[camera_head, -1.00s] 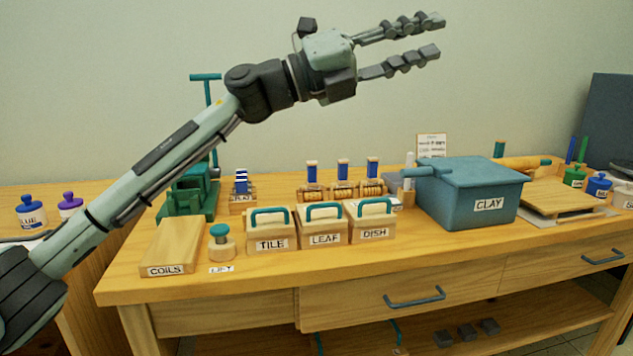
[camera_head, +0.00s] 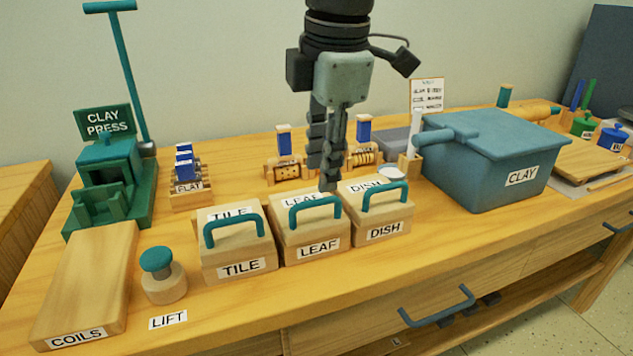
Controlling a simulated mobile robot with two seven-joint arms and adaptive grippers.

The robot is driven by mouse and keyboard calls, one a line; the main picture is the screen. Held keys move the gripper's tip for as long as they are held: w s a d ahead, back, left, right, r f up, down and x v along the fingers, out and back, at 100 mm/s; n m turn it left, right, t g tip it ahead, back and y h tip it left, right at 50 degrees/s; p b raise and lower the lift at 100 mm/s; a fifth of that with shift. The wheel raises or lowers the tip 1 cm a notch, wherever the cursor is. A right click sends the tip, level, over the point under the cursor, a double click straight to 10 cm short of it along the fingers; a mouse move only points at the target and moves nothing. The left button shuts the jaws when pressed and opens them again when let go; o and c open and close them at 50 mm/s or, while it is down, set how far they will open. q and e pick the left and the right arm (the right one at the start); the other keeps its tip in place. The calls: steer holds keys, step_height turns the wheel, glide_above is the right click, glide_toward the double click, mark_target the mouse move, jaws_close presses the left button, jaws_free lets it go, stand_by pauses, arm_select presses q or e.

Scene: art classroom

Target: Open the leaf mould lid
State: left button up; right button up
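The leaf mould (camera_head: 318,251) is a pale wooden box with a LEAF label, in the middle of a row of three. Its lid (camera_head: 296,218) lies shut on top and carries a teal bar handle (camera_head: 315,205). My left gripper (camera_head: 322,175) points straight down over the back of the leaf mould, its fingertips close to the handle. Its two fingers stand one behind the other from here, apart and empty. I cannot tell whether the nearer fingertip touches the lid. My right gripper is not in view.
The tile mould (camera_head: 240,269) and dish mould (camera_head: 388,231) flank the leaf mould closely. Behind are small stamps and rollers (camera_head: 285,170). The blue clay bin (camera_head: 480,185) stands to the right. A LIFT knob (camera_head: 163,285), coils board (camera_head: 90,285) and green press (camera_head: 108,185) are left.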

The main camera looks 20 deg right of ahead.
mark_target(318, 200)
arm_select(q)
steer(key=x, duration=0.5)
jaws_close()
stand_by(0.4)
